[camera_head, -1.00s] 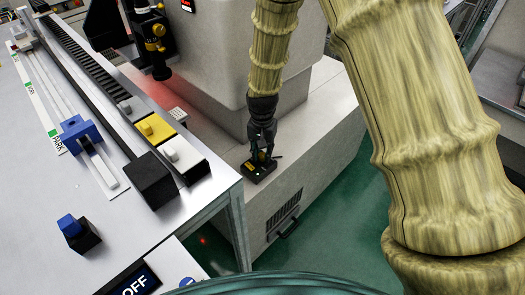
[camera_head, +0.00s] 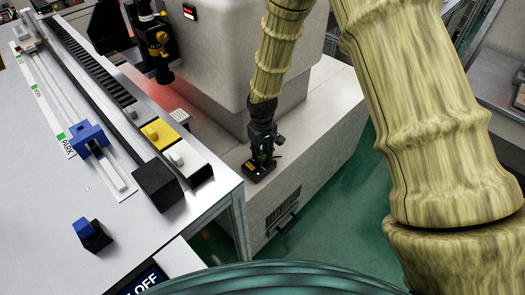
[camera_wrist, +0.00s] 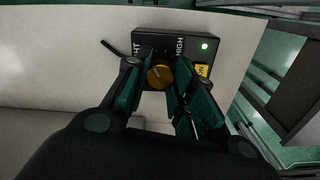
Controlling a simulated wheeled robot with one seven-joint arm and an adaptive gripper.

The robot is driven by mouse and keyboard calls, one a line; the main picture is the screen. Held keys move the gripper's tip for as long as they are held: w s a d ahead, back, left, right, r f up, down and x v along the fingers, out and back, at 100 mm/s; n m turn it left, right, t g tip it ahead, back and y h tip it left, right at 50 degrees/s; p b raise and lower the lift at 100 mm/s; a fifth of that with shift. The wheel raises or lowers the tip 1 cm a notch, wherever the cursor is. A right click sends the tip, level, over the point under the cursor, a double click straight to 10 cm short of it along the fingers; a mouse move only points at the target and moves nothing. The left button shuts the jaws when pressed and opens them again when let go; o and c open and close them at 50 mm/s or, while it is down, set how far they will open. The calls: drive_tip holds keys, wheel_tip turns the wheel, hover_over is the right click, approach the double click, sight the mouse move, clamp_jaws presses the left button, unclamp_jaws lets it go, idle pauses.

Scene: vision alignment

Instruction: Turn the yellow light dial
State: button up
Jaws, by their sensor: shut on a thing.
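The yellow light dial (camera_wrist: 159,76) is a round knob on a small black control box (camera_wrist: 150,44), with a mark across its face. In the wrist view my gripper (camera_wrist: 160,82) has its two teal fingers on either side of the dial, shut on it. The box shows the word HIGH, part of another word, a lit green lamp (camera_wrist: 204,46) and a yellow label (camera_wrist: 202,70). In the head view the box (camera_head: 254,173) sits on the pale machine base, and my gripper (camera_head: 263,160) reaches down to it, hiding most of the dial.
A white table (camera_head: 60,190) at left carries a blue slider (camera_head: 90,139), a blue-and-black switch (camera_head: 92,234), a black block (camera_head: 158,184) and yellow and white button boxes (camera_head: 160,133). A large pale machine (camera_head: 222,60) stands behind the box. A thin black cable (camera_wrist: 112,49) leaves the box.

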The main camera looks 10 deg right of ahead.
drive_tip(key=shift+n, duration=0.8)
drive_tip(key=o, duration=1.1)
drive_tip(key=shift+c, duration=0.2)
wheel_tip(320, 180, up, 12)
